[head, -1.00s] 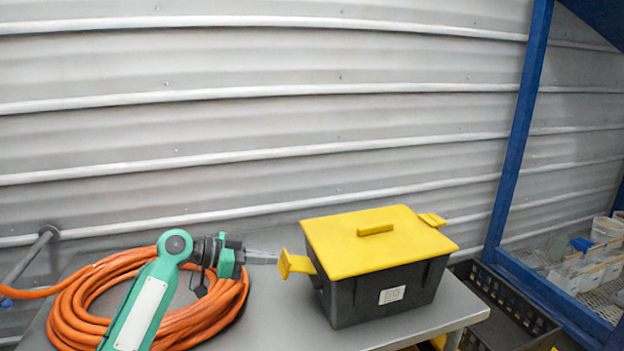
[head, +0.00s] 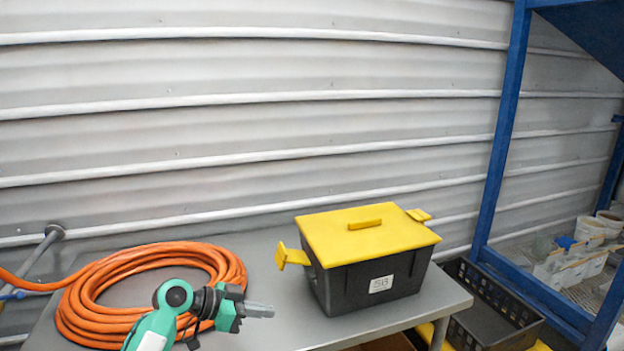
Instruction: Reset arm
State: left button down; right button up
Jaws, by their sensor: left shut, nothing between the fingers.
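My left gripper (head: 258,310) is low in the head view, in front of the orange hose coil and left of the black box. Its fingers point right and are shut with nothing between them. The black box (head: 345,285) with a yellow lid (head: 365,238) stands upright on the grey table (head: 285,335). The lid is on it, with a raised yellow grip on top. A yellow side handle (head: 290,256) sticks out toward the gripper, which is apart from it. My right gripper is not in view.
An orange hose (head: 100,290) lies coiled at the table's left, beside and behind my left arm. A black crate (head: 490,305) stands lower, right of the table. A blue frame (head: 500,150) rises at the right. A corrugated wall (head: 250,130) closes the back.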

pick_arm(q)
jog(key=s+a+f+n+y, duration=0.2)
jog(key=s+f+n+y, duration=0.3)
jog(key=s+f, duration=1.2)
jog(key=s+a+f+n+y, duration=0.1)
jog(key=s+a+n+y, duration=0.15)
jog(key=s, duration=0.45)
jog(key=s+a+f+n+g+y, duration=0.1)
jog(key=s+a+n+y, duration=0.1)
jog(key=s+a, duration=0.35)
jog(key=s+a+f+n+y, duration=0.1)
jog(key=s+a+n+y, duration=0.1)
jog(key=s, duration=0.7)
notch_tip(320, 180, down, 32)
jog(key=g, duration=0.1)
jog(key=s+a+f+g, duration=0.1)
jog(key=s+a+f, duration=0.2)
jog(key=s+f, duration=1.5)
jog(key=shift+s+f+m+g, duration=0.2)
jog(key=shift+s+m+g, duration=0.1)
jog(key=shift+s+m, duration=0.25)
